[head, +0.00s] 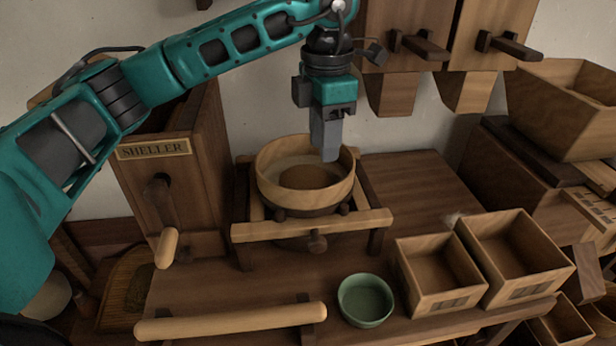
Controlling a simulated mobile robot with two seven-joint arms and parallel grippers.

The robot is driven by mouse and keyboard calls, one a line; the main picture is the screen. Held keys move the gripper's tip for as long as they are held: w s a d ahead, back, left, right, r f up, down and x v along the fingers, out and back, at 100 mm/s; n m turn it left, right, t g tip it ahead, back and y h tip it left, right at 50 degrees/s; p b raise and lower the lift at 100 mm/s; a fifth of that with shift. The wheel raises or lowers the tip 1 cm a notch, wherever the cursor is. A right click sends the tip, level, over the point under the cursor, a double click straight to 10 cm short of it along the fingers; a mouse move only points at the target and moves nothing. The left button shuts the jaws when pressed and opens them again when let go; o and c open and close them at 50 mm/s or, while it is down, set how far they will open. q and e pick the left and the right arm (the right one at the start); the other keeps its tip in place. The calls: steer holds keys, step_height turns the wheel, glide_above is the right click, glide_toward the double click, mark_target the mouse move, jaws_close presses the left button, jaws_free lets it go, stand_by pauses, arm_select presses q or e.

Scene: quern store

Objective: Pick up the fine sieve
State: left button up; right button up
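A round, wooden-rimmed vessel (268,186) that looks like a sieve sits in a wooden stand (262,231) at the middle of the bench. Its rim is pale, and a brown round area shows inside. No label tells whether it is the fine one. My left gripper (329,155) points down at the back right of this rim, its fingertips overlapping the rim in the picture. The fingers line up one behind the other, so I cannot tell whether they touch or hold the rim. My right gripper is not in view.
A box labelled SHELLER (196,205) with a crank handle stands left of the stand. A green bowl (365,301), two open wooden boxes (440,300) (530,286) and a wooden roller (232,321) are in front. Wooden chutes (390,93) hang behind. Bare bench (415,188) lies right of the stand.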

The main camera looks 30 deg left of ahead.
mark_target(322, 211)
arm_select(q)
step_height(322, 211, down, 12)
steer(key=shift+f+b, duration=0.25)
steer(key=shift+b, duration=0.15)
jaws_close()
stand_by(0.3)
steer(key=shift+r, duration=0.1)
